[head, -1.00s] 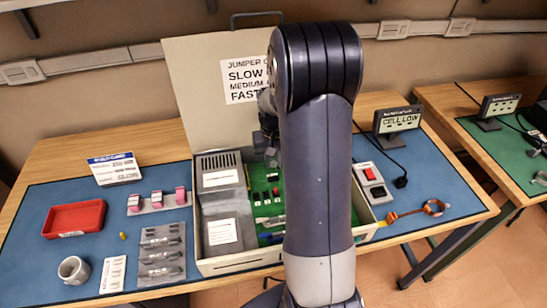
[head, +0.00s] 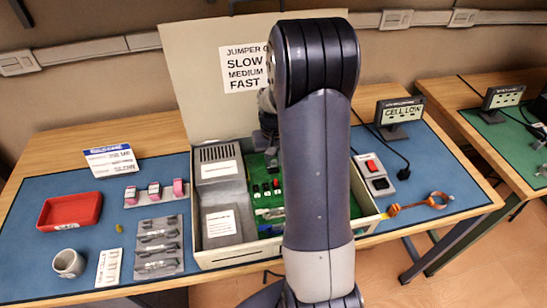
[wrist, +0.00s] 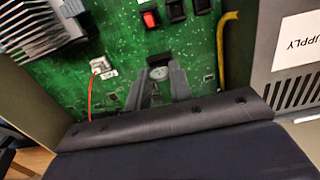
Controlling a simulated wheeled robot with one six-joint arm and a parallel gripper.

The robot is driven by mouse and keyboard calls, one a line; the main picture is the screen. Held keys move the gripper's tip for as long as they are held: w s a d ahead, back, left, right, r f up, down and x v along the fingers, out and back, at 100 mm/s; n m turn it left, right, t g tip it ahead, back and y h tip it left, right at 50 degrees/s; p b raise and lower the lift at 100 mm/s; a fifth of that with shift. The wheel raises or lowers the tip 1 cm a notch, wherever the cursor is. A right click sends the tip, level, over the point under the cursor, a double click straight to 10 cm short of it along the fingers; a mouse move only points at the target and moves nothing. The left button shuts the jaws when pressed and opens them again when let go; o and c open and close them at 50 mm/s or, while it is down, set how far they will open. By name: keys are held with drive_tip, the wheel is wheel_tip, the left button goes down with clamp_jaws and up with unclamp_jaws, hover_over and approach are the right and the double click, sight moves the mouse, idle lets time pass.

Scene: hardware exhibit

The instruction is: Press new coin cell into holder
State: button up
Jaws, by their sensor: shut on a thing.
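In the wrist view my gripper (wrist: 159,82) has its grey fingers closed around a small round silver coin cell (wrist: 158,74), just above the green circuit board (wrist: 120,50). A dark block that looks like the coin cell holder (wrist: 160,60) sits right at the fingertips. I cannot tell whether the cell touches it or lies in it. In the head view my arm covers much of the open case (head: 225,262), and the cell and fingertips are hidden. The display (head: 400,112) reads "CELL LOW".
A red block (wrist: 150,19) beside black ones, a yellow cable (wrist: 226,40), a red wire (wrist: 91,98) and a finned heatsink (wrist: 40,25) stand near the gripper. The grey power supply (head: 220,175) fills the case's left side. A red tray (head: 70,211) lies on the blue mat.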

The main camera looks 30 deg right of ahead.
drive_tip(key=shift+f+b, duration=0.7)
drive_tip(key=shift+f, duration=0.35)
idle(0.8)
drive_tip(key=o, duration=0.8)
drive_tip(key=shift+s, duration=0.1)
drive_tip(key=shift+o, duration=0.2)
drive_tip(key=shift+a+f, duration=0.1)
drive_tip(key=shift+c, duration=0.6)
